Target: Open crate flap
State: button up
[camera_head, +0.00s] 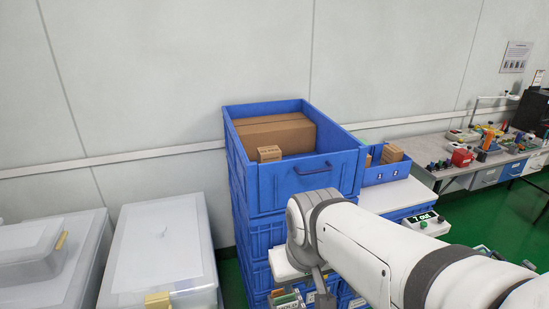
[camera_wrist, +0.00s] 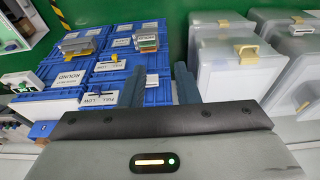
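A tall stack of blue crates (camera_head: 262,220) stands against the wall in the head view. Its top crate (camera_head: 310,172) has an open top and a dark handle on its front. The wrist view shows blue crates (camera_wrist: 115,78) with white labels, several handheld testers (camera_wrist: 82,45) resting on them. I cannot tell which part is the flap. My gripper (camera_wrist: 158,76) has its two fingers apart with nothing clearly between them, over the right edge of the blue crates. In the head view, my arm hides the fingers and the lower front of the stack.
A large cardboard box (camera_head: 278,132) and a small carton (camera_head: 269,153) lie in the top crate. A small blue bin (camera_head: 385,174) stands right of it. White lidded boxes (camera_head: 163,245) stand on the left. A workbench (camera_head: 460,166) with tools is at the back right.

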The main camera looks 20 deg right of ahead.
jog(key=w+d+n+t+h+b, duration=0.55)
jog(key=w+d, duration=0.65)
jog(key=w, duration=0.6)
jog(key=n+t+y+b, duration=0.3)
jog(key=n+t+y, duration=0.35)
jog(key=n, duration=0.65)
send_near(317, 171)
jog(key=f+x, duration=0.1)
jog(key=x, duration=0.3)
jog(key=shift+t, duration=0.4)
jog(key=x, duration=0.6)
jog(key=shift+w+r, duration=0.1)
jog(key=shift+w, duration=0.1)
jog(key=shift+c, duration=0.3)
grip_shut()
jog(key=shift+d+h, duration=0.1)
jog(key=shift+h, duration=0.3)
